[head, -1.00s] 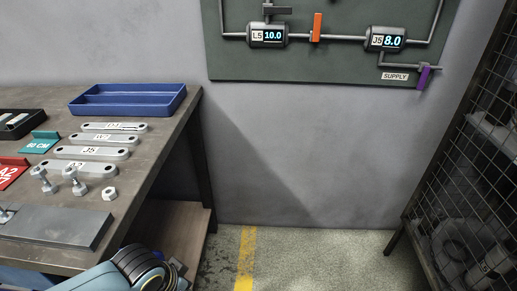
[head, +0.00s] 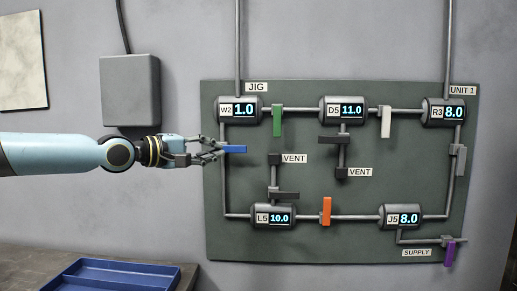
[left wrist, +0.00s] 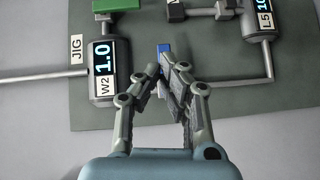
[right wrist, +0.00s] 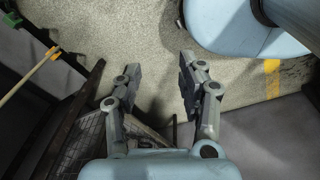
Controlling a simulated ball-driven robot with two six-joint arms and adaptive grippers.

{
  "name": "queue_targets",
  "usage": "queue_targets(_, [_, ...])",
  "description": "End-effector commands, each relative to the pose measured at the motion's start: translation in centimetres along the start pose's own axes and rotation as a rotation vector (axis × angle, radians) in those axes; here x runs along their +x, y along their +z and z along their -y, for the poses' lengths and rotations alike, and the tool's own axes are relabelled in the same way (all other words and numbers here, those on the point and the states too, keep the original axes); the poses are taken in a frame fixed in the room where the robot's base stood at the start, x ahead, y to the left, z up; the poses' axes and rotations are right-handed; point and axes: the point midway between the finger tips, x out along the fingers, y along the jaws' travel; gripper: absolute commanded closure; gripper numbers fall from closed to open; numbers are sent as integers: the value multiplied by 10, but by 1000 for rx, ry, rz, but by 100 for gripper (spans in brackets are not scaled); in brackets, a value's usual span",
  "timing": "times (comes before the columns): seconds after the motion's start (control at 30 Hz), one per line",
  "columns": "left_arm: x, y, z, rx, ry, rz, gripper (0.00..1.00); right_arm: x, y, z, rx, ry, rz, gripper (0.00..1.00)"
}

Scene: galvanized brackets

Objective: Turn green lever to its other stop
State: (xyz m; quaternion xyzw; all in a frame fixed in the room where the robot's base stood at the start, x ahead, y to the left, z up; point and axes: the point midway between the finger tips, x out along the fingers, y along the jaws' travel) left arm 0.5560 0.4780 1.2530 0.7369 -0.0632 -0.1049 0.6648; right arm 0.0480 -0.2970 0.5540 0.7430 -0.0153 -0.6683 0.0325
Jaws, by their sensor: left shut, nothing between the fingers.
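The green lever (head: 277,120) hangs straight down, across its pipe between the W2 gauge (head: 238,110) reading 1.0 and the D5 gauge (head: 343,110) reading 11.0. A green piece (left wrist: 118,4) also shows at the top edge of the left wrist view. My left gripper (head: 221,149) is shut and empty, its tips at the blue lever (head: 236,149), below and left of the green one. The blue lever also shows past the fingertips in the left wrist view (left wrist: 164,48); contact is unclear. My right gripper (right wrist: 158,72) is open and empty, over the floor.
The green panel (head: 300,240) also carries an orange lever (head: 326,211), a white lever (head: 385,121), a grey lever (head: 460,159), a purple lever (head: 450,252) and two dark vent handles. A grey wall box (head: 130,90) is at left. A blue tray (head: 172,277) lies below.

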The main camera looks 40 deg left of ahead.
Motion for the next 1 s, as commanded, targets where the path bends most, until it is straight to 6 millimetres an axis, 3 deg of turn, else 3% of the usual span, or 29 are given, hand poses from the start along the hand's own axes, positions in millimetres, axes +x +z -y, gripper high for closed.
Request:
queue_targets(0.03, [1,-5,-22,-36,29,-1,100,-3,0,-2,-1,2,1,60])
queue_targets(0.13, [2,-10,-41,-87,65,-3,100,-2,2,-4,-2,5,3,60])
queue_targets(0.27, [6,-12,-42,-102,76,-6,100,7,9,-8,-5,10,11,60])
queue_targets(0.57, [28,-11,-39,-102,78,-4,100,56,26,-9,-8,15,30,60])
queue_targets(0.77, [50,-12,-49,-106,79,-5,100,46,18,-7,-6,12,20,60])
queue_targets(1.0, [89,-12,-52,-105,76,-4,100,38,15,-2,-3,5,16,60])
